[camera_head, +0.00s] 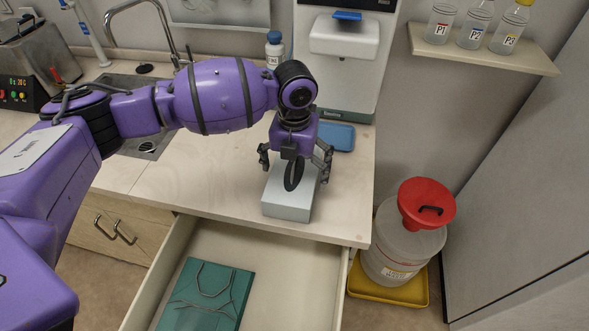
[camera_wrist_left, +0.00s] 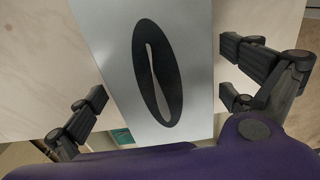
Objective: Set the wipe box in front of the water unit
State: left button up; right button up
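The wipe box (camera_head: 287,206) is a pale grey box with a dark oval slot on top. It sits on the counter near the front edge, above the open drawer. My left gripper (camera_head: 294,166) is over it, pointing down, with one finger on each side. In the left wrist view the box (camera_wrist_left: 195,70) lies between the fingers of the left gripper (camera_wrist_left: 165,103), with a gap on both sides. The water unit (camera_head: 377,75), white with a dark green base, stands behind at the wall. My right gripper is not in view.
A blue pad (camera_head: 338,138) lies at the water unit's foot. A white bottle (camera_head: 274,52) stands left of the unit. The open drawer (camera_head: 290,270) holds a green case (camera_head: 208,292). A red-funnelled canister (camera_head: 395,245) stands on the floor at right. The sink (camera_head: 150,148) is at left.

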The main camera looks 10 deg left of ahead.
aim_at(295, 171)
pick_arm(q)
notch_tip(295, 171, up, 12)
jog(key=shift+r, duration=0.2)
dwell(0.4)
